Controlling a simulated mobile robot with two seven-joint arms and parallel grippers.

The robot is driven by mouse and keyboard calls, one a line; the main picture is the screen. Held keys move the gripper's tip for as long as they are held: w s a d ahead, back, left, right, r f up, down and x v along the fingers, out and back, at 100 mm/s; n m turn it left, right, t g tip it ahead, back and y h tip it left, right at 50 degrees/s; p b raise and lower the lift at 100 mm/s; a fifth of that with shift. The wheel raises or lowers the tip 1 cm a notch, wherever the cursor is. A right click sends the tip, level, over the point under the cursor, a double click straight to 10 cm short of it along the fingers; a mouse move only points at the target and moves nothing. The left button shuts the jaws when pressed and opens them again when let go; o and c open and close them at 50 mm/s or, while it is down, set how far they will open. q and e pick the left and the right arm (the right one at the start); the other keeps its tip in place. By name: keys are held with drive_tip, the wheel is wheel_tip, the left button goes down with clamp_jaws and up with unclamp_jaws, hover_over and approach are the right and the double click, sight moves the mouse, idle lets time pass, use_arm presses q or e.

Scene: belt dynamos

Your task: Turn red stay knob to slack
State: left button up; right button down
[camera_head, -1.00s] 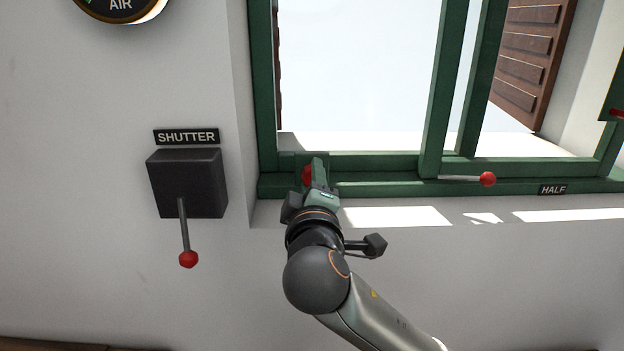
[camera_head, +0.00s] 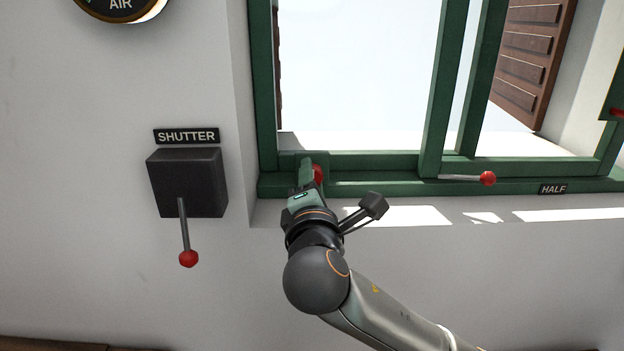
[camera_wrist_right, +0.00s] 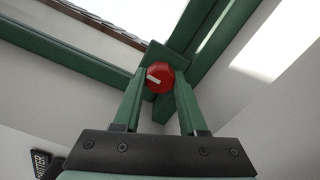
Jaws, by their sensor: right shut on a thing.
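The red stay knob (camera_head: 317,173) sits at the lower left corner of the green window frame. It shows in the right wrist view (camera_wrist_right: 160,77) as a round red knob with a white mark, between the two fingers. My right gripper (camera_head: 309,174) is at the knob and shut on it, one finger on each side in the wrist view (camera_wrist_right: 160,92). In the head view the gripper hides part of the knob. The white mark is tilted, pointing to the left in the wrist view. My left gripper is not in view.
A black SHUTTER box (camera_head: 187,183) with a red-tipped lever hangs on the wall at left. A red-ended handle (camera_head: 487,178) lies along the window's lower frame, near a HALF label (camera_head: 553,189). A gauge (camera_head: 120,8) is at the top left.

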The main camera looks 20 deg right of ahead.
drive_tip(key=shift+n, duration=0.4)
drive_tip(key=shift+c, duration=2.2)
unclamp_jaws()
drive_tip(key=b+v, duration=0.1)
drive_tip(key=v, duration=1.1)
drive_tip(key=shift+s+b, duration=0.3)
drive_tip(key=shift+a, duration=0.1)
